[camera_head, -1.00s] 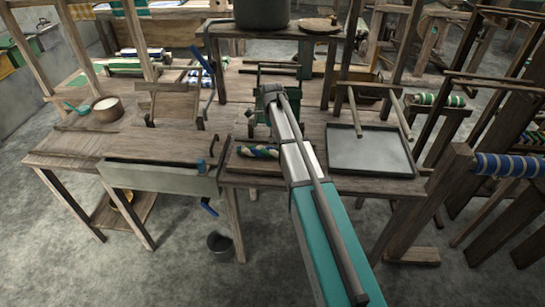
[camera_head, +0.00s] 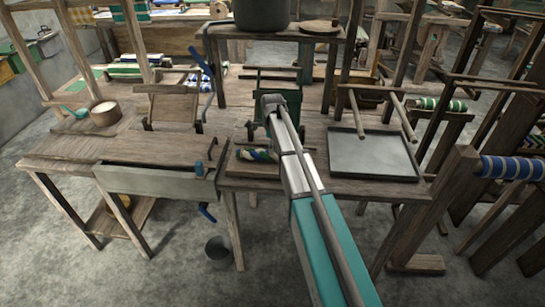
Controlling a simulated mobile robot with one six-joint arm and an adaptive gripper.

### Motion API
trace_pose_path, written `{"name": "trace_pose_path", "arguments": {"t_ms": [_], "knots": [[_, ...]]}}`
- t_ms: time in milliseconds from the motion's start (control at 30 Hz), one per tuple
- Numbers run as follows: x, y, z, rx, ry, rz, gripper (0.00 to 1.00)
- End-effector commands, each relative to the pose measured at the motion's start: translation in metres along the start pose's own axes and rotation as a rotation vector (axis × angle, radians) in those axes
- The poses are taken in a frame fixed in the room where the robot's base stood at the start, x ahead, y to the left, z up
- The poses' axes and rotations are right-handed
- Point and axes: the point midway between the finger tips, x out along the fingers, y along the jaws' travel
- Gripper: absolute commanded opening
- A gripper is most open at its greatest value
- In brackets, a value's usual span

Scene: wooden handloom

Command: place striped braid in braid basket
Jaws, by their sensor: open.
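The striped braid (camera_head: 257,155), with green, blue, yellow and reddish bands, lies on a low wooden board (camera_head: 236,163) near the front edge of the middle table. My arm reaches up from the bottom of the head view, and its pale link covers the braid's right end. The arm's far end is above the table, behind the braid in the picture. My gripper is hidden behind the arm, so its fingers do not show. I cannot pick out the braid basket with certainty. A brown container (camera_head: 371,96) stands partly hidden behind wooden posts at the back right.
A grey metal tray (camera_head: 372,156) lies on the table right of my arm. A grey trough (camera_head: 155,180) hangs at the left table's front. A round tub (camera_head: 106,112) with white contents stands at left. Upright frames crowd the right. A dark bucket (camera_head: 218,250) is on the floor.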

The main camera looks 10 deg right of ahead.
Motion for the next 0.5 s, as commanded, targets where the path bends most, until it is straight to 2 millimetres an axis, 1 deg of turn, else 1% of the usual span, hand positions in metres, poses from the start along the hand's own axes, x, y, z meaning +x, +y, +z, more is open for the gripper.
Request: {"name": "trace_pose_path", "arguments": {"t_ms": [267,500], "knots": [[0.009,-0.001,0.0,0.0,0.0,0.0,1.0],[0.028,-0.002,-0.001,0.0,0.0,0.0,1.0]]}}
